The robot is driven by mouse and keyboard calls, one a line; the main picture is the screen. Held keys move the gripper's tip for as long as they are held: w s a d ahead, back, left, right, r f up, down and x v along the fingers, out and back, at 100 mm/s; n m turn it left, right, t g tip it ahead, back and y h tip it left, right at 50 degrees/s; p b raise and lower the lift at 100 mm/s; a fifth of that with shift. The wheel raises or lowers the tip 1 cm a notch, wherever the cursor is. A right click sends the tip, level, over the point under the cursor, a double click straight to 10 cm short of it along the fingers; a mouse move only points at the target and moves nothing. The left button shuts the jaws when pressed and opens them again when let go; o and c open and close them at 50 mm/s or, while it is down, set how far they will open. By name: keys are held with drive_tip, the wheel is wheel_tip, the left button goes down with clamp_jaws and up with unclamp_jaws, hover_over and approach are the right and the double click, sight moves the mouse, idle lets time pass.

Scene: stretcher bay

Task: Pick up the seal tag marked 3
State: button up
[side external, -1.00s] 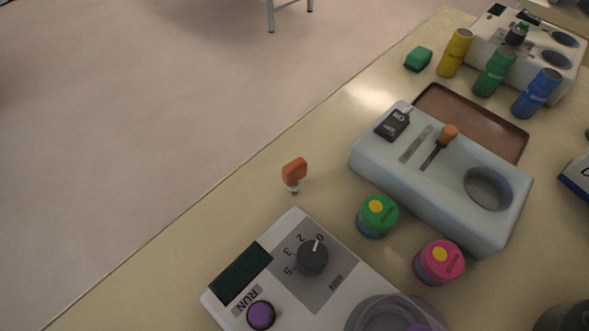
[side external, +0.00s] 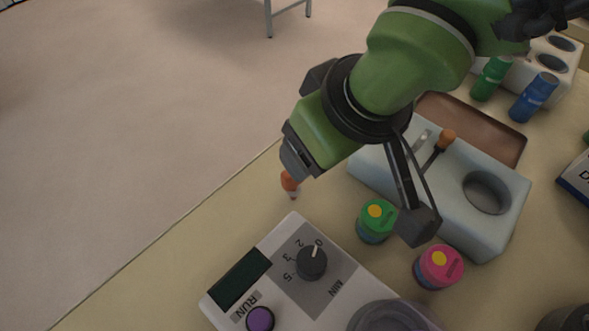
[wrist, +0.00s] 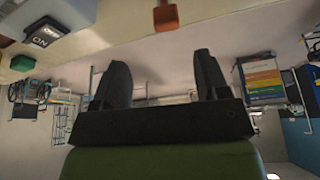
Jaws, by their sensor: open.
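A small orange tag (side external: 290,185) stands upright on the table, left of the pale blue device; I cannot read any mark on it. In the side view my gripper (side external: 299,165) is close above it, with its dark fingers partly covering the tag's top. In the wrist view my gripper (wrist: 162,65) is open, with two dark fingers spread apart and nothing between them. An orange-red block, which looks like the same tag (wrist: 165,17), shows ahead of the gap between the fingertips, near the picture's top edge.
A white panel device with a dial (side external: 312,262) stands in front. The pale blue device (side external: 445,215) with an orange-knobbed lever is right of the tag. Green-lidded (side external: 376,222) and pink-lidded (side external: 438,267) jars stand between. The table left of the tag is clear up to its edge.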

hover_over(293, 185)
drive_tip(key=d, duration=0.2)
wheel_tip(293, 185, down, 4)
drive_tip(key=shift+s+a+x, duration=0.15)
drive_tip(key=shift+a+x, duration=0.05)
drive_tip(key=shift+x, duration=1.15)
drive_tip(key=shift+s+a+x, duration=0.1)
drive_tip(key=shift+a+x, duration=0.05)
drive_tip(key=shift+x, duration=1.15)
drive_tip(key=c, duration=1)
